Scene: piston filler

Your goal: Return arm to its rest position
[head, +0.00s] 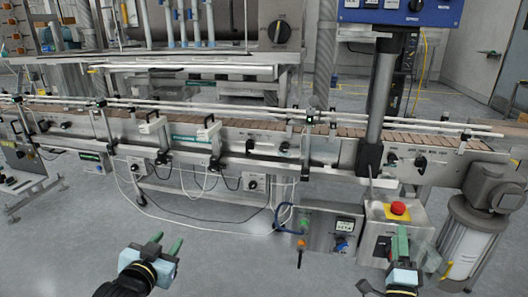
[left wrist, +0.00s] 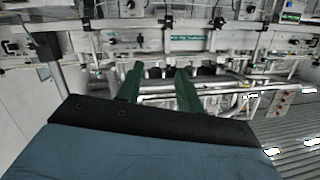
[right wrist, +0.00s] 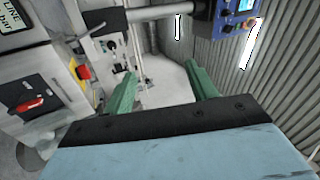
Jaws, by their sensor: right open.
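My left gripper (head: 167,242) is low at the front left in the head view, above the floor and apart from the conveyor. Its two green fingers stand apart with nothing between them, as the left wrist view (left wrist: 158,82) also shows. My right gripper (head: 404,245) is at the front right, near the control box with the red emergency stop button (head: 398,208). In the right wrist view (right wrist: 162,82) its green fingers are spread and empty. I cannot tell from the head view whether it touches the control box.
The conveyor (head: 345,131) with metal guide rails runs across the scene. A grey box with a gauge panel (head: 345,225) stands left of the emergency stop box. A cylindrical motor unit (head: 470,240) is at the right. The floor (head: 90,245) at the front left is clear.

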